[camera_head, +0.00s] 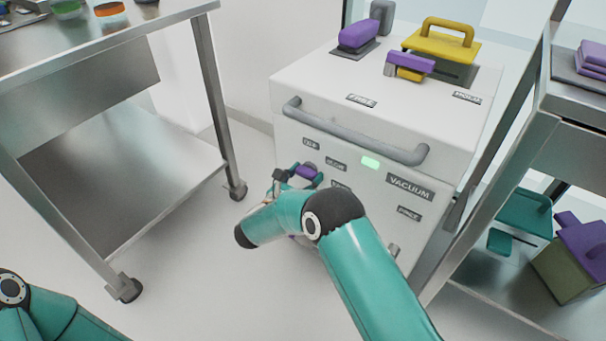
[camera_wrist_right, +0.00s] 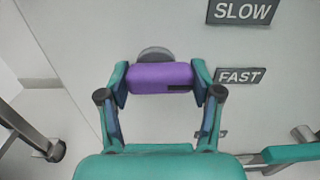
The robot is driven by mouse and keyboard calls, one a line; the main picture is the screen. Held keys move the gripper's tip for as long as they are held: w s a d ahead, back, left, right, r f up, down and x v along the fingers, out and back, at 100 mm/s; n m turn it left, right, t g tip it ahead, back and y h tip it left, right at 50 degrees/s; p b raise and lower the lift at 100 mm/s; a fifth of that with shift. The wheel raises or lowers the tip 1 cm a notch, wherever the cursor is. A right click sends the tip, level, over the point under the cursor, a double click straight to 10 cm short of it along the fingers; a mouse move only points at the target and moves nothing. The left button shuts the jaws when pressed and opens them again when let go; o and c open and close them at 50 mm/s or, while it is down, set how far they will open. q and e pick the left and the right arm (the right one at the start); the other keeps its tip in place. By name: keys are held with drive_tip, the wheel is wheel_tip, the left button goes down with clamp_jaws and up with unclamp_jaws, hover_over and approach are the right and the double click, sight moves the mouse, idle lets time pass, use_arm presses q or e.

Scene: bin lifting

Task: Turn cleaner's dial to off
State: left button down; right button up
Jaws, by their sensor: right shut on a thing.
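The cleaner (camera_head: 300,108) is a white box with a grey handle bar and labels on its front. Its purple dial (camera_wrist_right: 160,74) has a rounded grey base behind it, and its bar lies level in the wrist view. A small dark mark is at the bar's right end, near the FAST label (camera_wrist_right: 240,76). The SLOW label (camera_wrist_right: 241,11) is above. My right gripper (camera_wrist_right: 160,86) is shut on the dial, one finger at each end. In the head view the dial (camera_head: 306,171) is partly hidden by my right gripper (camera_head: 298,175). My left gripper is out of view.
A green light (camera_head: 370,162) glows on the cleaner's front, above the VACUUM label (camera_head: 410,187). A steel table (camera_head: 140,30) stands left, a steel shelf unit (camera_head: 545,110) right. Purple and yellow-handled items (camera_head: 440,42) are on the cleaner's top. Floor between is clear.

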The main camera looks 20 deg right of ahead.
drive_tip(key=n, duration=0.1)
drive_tip(key=n+p, duration=0.1)
drive_tip(key=n, duration=0.2)
drive_tip(key=shift+d+r+p, duration=0.15)
drive_tip(key=shift+r+p, duration=0.1)
drive_tip(key=shift+p, duration=0.05)
drive_tip(key=n+p, duration=0.1)
drive_tip(key=n, duration=0.4)
drive_tip(key=shift+w, duration=0.1)
drive_tip(key=n+p, duration=0.1)
drive_tip(key=n, duration=0.3)
drive_tip(key=shift+w+n, duration=0.1)
drive_tip(key=shift+n, duration=0.2)
drive_tip(key=shift+n+p, duration=0.55)
drive_tip(key=shift+n, duration=1.55)
drive_tip(key=shift+a, duration=0.2)
drive_tip(key=o, duration=1.1)
drive_tip(key=shift+f, duration=0.1)
drive_tip(key=shift+o, duration=0.2)
drive_tip(key=shift+a, duration=0.1)
